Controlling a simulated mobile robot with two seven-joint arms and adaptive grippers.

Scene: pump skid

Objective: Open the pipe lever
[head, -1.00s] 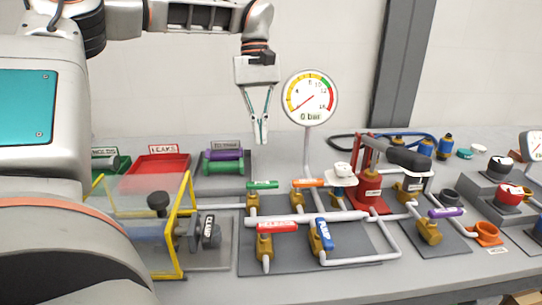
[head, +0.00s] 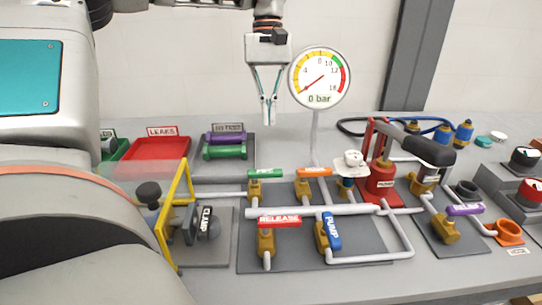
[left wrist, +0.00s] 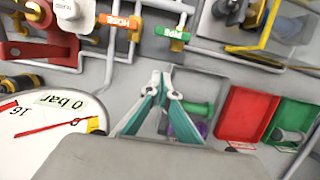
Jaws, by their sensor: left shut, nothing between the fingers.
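The green lever (head: 265,173), whose label appears to read PIPE, sits on a brass valve near the middle of the bench. Its handle extends to the right in the head view. It also shows at the top of the left wrist view (left wrist: 172,31). My left gripper (head: 269,121) points down, shut and empty, in the air behind the green lever and left of the pressure gauge. Its fingertips (left wrist: 166,82) are together in the left wrist view, apart from the lever. My right gripper is not in view.
An orange HOSE lever (head: 315,172), red RELEASE lever (head: 279,221) and blue PUMP lever (head: 333,231) are close by. The gauge (head: 320,77) stands upright beside my gripper, reading 0 bar. A red tray (head: 157,149) and a holder with purple and green cylinders (head: 225,151) lie left.

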